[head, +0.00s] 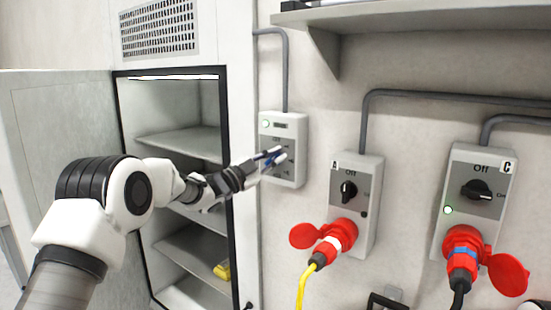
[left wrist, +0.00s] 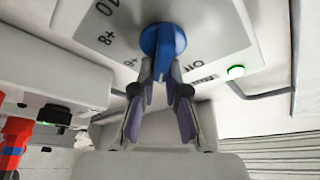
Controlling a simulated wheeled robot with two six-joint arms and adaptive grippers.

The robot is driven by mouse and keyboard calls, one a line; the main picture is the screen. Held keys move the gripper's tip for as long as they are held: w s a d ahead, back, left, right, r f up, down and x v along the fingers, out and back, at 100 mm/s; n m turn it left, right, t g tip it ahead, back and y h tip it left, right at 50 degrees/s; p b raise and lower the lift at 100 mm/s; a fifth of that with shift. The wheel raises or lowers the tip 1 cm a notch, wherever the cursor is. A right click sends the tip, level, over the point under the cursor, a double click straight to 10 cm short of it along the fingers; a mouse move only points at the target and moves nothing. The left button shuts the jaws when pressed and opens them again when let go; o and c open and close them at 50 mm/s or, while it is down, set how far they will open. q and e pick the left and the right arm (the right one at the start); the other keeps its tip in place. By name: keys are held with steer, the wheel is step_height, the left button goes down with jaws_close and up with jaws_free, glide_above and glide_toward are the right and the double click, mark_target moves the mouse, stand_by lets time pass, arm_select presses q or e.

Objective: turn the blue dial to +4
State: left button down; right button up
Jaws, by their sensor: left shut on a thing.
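The blue dial (left wrist: 163,42) is on the face of a pale grey control box (head: 297,125) on the wall beside the open cabinet. My left gripper (head: 270,160) reaches the box from the left and covers most of the dial in the head view. In the left wrist view the two fingers (left wrist: 163,78) are shut on the dial from both sides. Printed marks such as 10 and 8 show around it, at an angle. I cannot tell which mark the dial points to. A green light (left wrist: 235,71) is lit on the box. My right gripper is not in view.
The open cabinet (head: 230,250) has grey shelves and a small yellow item (head: 222,270). Switch box A (head: 368,200) and switch box C (head: 500,165), with red plugs and cables, are to the right. A shelf (head: 420,17) juts out above them.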

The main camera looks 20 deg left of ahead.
arm_select(q)
steer(key=shift+f, duration=0.45)
steer(key=c, duration=1.2)
jaws_free()
steer(key=shift+w+a+r, duration=0.1)
steer(key=shift+a+r, duration=0.05)
steer(key=shift+a, duration=0.25)
steer(key=v, duration=1.2)
